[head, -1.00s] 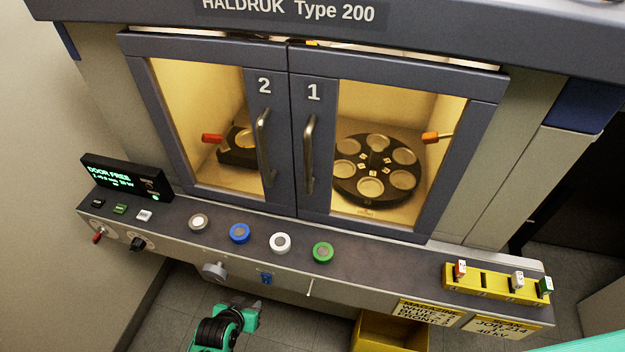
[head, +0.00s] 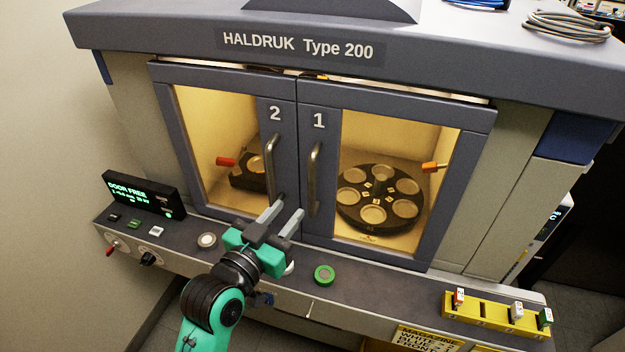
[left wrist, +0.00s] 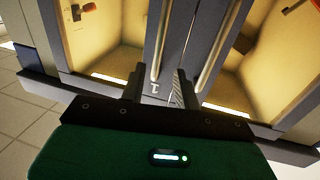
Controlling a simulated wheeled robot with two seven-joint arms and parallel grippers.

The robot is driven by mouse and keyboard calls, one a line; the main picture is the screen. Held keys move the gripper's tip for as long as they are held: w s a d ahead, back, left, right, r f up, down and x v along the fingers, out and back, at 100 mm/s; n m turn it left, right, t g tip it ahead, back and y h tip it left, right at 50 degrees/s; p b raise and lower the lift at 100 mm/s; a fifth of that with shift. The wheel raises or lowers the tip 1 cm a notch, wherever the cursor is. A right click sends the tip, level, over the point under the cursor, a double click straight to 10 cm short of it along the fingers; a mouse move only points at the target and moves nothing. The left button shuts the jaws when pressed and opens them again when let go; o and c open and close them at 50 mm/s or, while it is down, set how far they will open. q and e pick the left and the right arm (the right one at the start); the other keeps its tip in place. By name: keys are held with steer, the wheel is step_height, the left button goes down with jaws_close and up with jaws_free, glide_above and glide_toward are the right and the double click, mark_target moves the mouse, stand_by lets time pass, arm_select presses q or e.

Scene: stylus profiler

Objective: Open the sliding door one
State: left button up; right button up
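Door one (head: 331,150) is the right-hand glazed door of the grey cabinet. It is closed against door two (head: 262,120), and its upright bar handle (head: 314,180) is on its left edge. My left gripper (head: 289,207) is open and empty in front of the cabinet, below and left of that handle. Its fingers overlap the lower end of door two's handle (head: 269,165) in the picture; I cannot tell contact. My right gripper is not in view.
A sloping console ledge runs below the doors, with a green ring button (head: 324,274) and a white-ringed one (head: 207,240). A lit display (head: 143,192) reads "DOOR FREE". A yellow rack (head: 490,312) with small blocks sits at right. A round carousel (head: 380,198) shows behind door one.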

mark_target(310, 185)
arm_select(q)
steer(key=p+x, duration=0.2)
steer(key=x, duration=0.8)
steer(key=shift+w+d+p, duration=0.2)
steer(key=shift+w+p, duration=0.05)
steer(key=shift+p, duration=0.15)
steer(key=shift+f, duration=0.1)
steer(key=shift+c, duration=0.2)
jaws_close()
